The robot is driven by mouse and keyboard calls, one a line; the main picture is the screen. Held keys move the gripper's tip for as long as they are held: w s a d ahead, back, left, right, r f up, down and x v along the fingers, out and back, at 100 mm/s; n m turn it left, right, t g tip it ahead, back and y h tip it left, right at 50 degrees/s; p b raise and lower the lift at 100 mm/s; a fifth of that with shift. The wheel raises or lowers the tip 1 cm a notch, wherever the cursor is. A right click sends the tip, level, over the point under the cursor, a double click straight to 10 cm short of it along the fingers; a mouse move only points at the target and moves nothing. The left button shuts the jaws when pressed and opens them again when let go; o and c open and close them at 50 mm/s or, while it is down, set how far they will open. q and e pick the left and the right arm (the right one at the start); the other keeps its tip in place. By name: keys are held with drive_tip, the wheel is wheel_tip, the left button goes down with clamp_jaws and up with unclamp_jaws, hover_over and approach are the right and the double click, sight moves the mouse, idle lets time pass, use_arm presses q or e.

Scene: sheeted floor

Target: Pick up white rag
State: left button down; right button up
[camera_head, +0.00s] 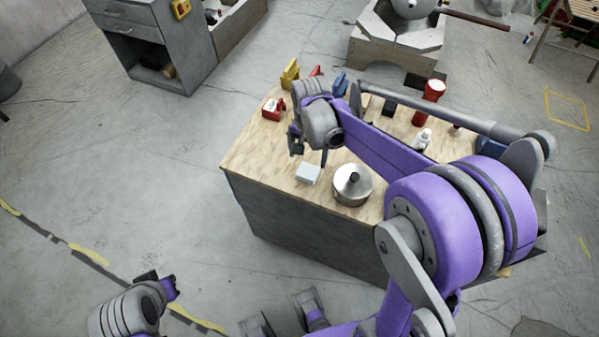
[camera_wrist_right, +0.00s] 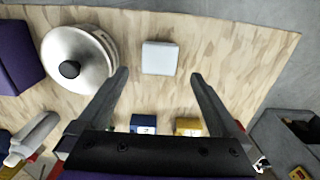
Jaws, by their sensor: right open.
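The white rag (camera_head: 308,173) is a small, pale, folded square lying flat on the wooden top of the workbench (camera_head: 245,158), near its front edge. In the right wrist view the rag (camera_wrist_right: 159,58) lies just beyond the fingertips, between their lines. My right gripper (camera_head: 311,153) is open and empty above the bench, its fingers pointing down just behind the rag; it also shows in the right wrist view (camera_wrist_right: 160,76). My left gripper (camera_head: 158,284) seems to be the dark part at lower left, away from the bench; its jaws are unclear.
A metal pot with a black knob (camera_head: 352,186) stands right beside the rag. Red (camera_head: 273,107), yellow (camera_head: 290,74) and blue items stand farther back. A red canister (camera_head: 430,103) and white bottle (camera_head: 421,140) stand at right. The bench's front left is clear.

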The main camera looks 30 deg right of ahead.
sight(308, 171)
drive_tip(key=f, duration=0.9)
drive_tip(key=shift+w+d+b, duration=0.15)
drive_tip(key=shift+d+b, duration=0.05)
drive_tip(key=shift+b, duration=0.2)
drive_tip(key=c, duration=1.2)
wheel_tip(308, 171, up, 10)
drive_tip(key=shift+r+p, duration=0.1)
drive_tip(key=shift+p, duration=0.45)
drive_tip(key=o, duration=0.8)
drive_tip(key=c, duration=0.7)
drive_tip(key=shift+o, duration=0.2)
drive_tip(key=shift+a, duration=0.1)
